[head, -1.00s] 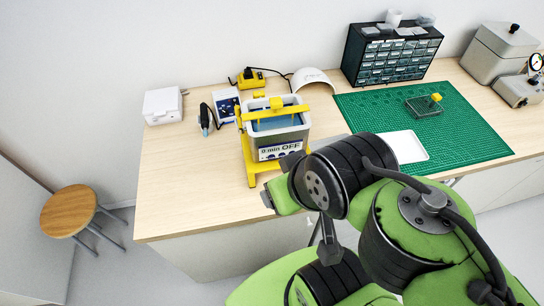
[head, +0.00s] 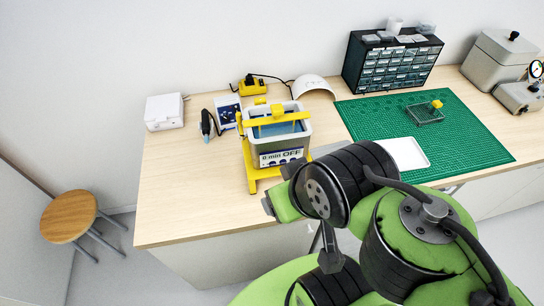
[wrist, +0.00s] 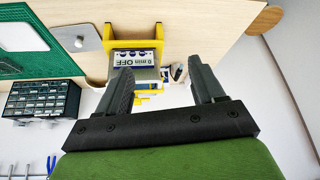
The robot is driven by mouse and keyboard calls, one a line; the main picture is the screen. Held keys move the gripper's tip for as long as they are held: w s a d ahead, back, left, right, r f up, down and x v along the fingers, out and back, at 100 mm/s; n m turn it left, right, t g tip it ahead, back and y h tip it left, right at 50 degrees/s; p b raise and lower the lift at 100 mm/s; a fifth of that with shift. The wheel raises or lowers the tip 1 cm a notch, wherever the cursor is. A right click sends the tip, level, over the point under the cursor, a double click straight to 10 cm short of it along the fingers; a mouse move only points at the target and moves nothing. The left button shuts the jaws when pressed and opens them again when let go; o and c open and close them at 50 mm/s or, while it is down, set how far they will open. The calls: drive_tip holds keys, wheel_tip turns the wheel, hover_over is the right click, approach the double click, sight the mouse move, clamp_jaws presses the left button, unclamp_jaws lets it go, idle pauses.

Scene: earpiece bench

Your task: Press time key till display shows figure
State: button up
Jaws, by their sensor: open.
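The ultrasonic bath (head: 304,135) is a grey tank of blue liquid in a yellow stand, with a yellow bar across its top. Its front panel (head: 282,158) reads "0 min OFF". Blue keys sit under the display, too small to tell which is the time key. In the wrist view the panel (wrist: 134,58) appears upside down, ahead of my gripper. My gripper (wrist: 163,75) is open and empty, its two fingers apart, not visibly touching the panel. In the head view my arm hides the gripper's fingers.
A green mat (head: 470,150) with a wire basket (head: 425,114) and a white tray (head: 404,153) lies right of the bath. A drawer cabinet (head: 390,65) stands behind. A blue-handled tool (head: 206,122) and a white box (head: 164,111) are left. The front-left bench is clear.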

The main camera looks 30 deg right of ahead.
clamp_jaws()
idle(0.3)
drive_tip(key=shift+f, duration=0.1)
idle(1.3)
